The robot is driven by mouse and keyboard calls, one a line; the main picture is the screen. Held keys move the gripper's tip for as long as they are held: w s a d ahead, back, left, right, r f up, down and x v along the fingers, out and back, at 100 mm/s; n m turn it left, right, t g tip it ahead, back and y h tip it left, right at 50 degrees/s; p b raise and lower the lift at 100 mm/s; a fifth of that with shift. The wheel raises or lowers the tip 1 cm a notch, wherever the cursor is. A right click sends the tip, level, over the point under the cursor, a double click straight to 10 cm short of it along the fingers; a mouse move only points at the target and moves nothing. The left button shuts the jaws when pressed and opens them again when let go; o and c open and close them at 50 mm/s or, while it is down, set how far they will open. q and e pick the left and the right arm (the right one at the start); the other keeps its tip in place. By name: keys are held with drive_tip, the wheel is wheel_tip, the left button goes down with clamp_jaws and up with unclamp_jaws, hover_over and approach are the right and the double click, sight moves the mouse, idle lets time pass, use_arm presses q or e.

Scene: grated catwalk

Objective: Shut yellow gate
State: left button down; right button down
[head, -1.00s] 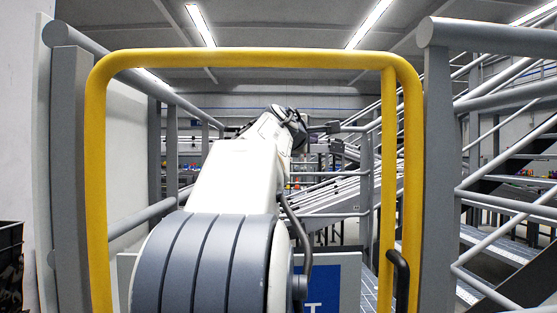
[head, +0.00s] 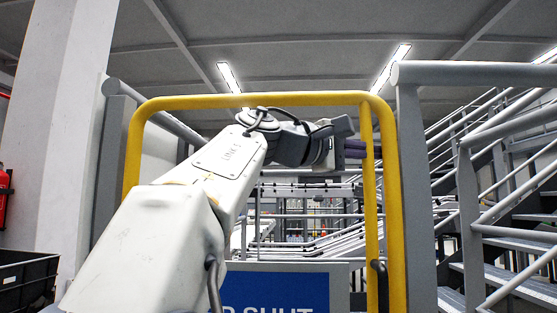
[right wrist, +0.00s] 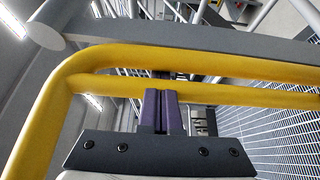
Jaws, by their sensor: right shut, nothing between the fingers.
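The yellow gate (head: 250,101) is a tubular frame spanning most of the head view between two grey posts. It has a second inner upright (head: 369,190) on its right side and a black handle (head: 378,284) low there. My right gripper (head: 357,149) is shut and empty, its purple fingers level with the inner upright near the gate's top right corner. In the right wrist view the closed fingers (right wrist: 160,108) meet the inner yellow bar (right wrist: 215,92); whether they touch it I cannot tell. My left gripper is not in view.
A grey post (head: 411,190) with a rail stands right of the gate, metal stairs (head: 510,240) beyond it. A blue sign (head: 280,290) reading "SHUT" hangs low. A black crate (head: 28,275) and a red extinguisher (head: 4,195) are at left. Grated floor (right wrist: 270,115) shows in the wrist view.

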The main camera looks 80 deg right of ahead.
drive_tip(key=shift+s+a+r, duration=0.1)
drive_tip(key=shift+s+a, duration=0.1)
drive_tip(key=shift+a, duration=0.3)
drive_tip(key=w+d+p, duration=0.2)
drive_tip(key=d, duration=0.3)
drive_tip(key=b+v, duration=0.2)
drive_tip(key=v, duration=0.8)
drive_tip(key=shift+s+a, duration=0.2)
drive_tip(key=shift+a, duration=0.05)
